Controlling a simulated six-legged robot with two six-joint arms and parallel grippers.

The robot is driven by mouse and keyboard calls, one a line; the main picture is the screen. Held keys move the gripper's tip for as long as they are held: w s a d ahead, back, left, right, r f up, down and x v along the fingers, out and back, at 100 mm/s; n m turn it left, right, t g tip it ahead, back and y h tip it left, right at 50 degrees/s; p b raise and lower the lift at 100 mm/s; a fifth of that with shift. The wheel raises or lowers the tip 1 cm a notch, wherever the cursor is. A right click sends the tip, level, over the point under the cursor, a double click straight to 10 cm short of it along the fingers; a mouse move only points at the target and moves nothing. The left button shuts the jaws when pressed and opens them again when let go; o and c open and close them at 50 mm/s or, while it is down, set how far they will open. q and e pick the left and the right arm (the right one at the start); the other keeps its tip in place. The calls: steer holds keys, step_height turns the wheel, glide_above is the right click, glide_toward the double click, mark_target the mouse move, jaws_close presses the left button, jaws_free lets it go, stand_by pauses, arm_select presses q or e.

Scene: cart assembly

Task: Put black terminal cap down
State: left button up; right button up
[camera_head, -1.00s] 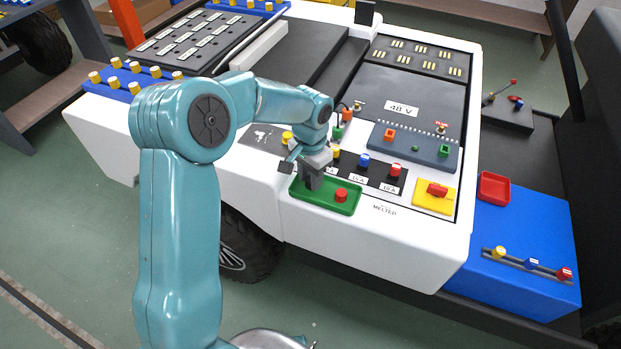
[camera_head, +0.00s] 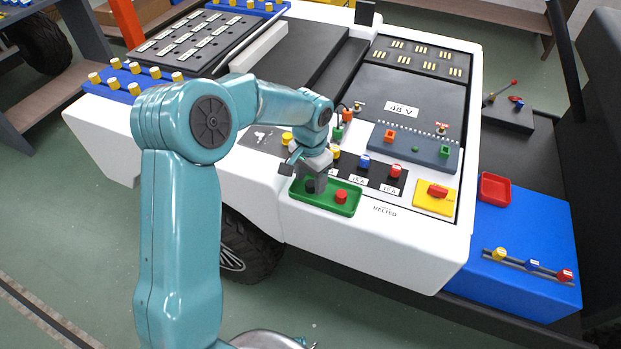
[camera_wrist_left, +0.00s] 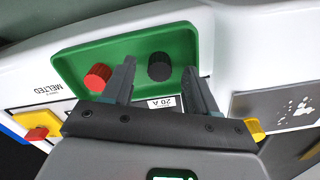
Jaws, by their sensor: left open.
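The black terminal cap (camera_wrist_left: 159,66) sits in the green tray (camera_wrist_left: 75,56), beside a red cap (camera_wrist_left: 97,77) with a gap between them. In the left wrist view, my left gripper (camera_wrist_left: 160,77) is open, with one finger on each side of the black cap and clear space between. In the head view, the left gripper (camera_head: 314,184) points down at the left part of the green tray (camera_head: 338,209), and the black cap (camera_head: 309,186) is mostly hidden by the fingers. The red cap (camera_head: 341,196) stands right of the gripper. My right gripper is not in view.
Yellow, blue and red fuses (camera_head: 364,160) stand in a row just behind the tray. A yellow block with a red switch (camera_head: 437,190) is to the right. A small red tray (camera_head: 494,188) sits on the blue box at the far right.

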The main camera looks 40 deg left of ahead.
mark_target(310, 184)
arm_select(q)
step_height(310, 184, up, 12)
steer(key=p, duration=0.1)
steer(key=shift+f, duration=0.25)
steer(key=shift+s, duration=0.1)
stand_by(0.4)
